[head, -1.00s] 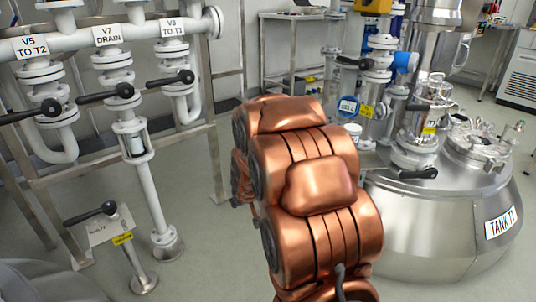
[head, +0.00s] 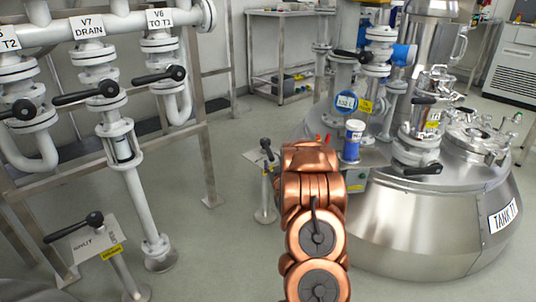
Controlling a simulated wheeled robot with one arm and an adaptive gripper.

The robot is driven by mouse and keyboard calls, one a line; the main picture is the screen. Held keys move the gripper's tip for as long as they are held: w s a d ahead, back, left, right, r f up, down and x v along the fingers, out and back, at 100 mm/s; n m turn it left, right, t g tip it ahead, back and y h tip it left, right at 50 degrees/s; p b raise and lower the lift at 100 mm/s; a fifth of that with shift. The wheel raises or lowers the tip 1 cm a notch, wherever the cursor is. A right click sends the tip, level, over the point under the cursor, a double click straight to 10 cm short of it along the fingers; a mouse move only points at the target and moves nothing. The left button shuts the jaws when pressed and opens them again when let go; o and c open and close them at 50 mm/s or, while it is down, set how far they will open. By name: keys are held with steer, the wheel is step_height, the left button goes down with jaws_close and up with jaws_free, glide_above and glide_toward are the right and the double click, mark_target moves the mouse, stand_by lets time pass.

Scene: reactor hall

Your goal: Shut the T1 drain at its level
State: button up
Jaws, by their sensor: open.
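Tank T1 (head: 425,225) is a wide steel vessel at the right in the head view, with its name plate (head: 502,217) on its side. A black lever (head: 424,169) lies roughly level on a valve at the tank's top. I cannot tell which valve is the T1 drain; no label that I can read says so. A valve marked V7 drain (head: 87,92) is on the white pipes at the left, its black lever pointing left. My copper arm stands in the middle and hides part of the tank's left side. My gripper does not show.
A post with a black lever and a plate (head: 85,240) stands at the front left. Another lever post (head: 266,180) stands left of my arm. A blue and white container (head: 353,140) sits beside the tank. The floor between pipes and arm is clear.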

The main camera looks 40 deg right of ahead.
mark_target(269, 153)
steer(key=shift+b+x, duration=0.35)
steer(key=shift+x, duration=0.45)
steer(key=shift+b+x, duration=1.15)
steer(key=shift+x, duration=2)
steer(key=shift+a+r, duration=0.1)
steer(key=shift+c, duration=0.4)
jaws_close()
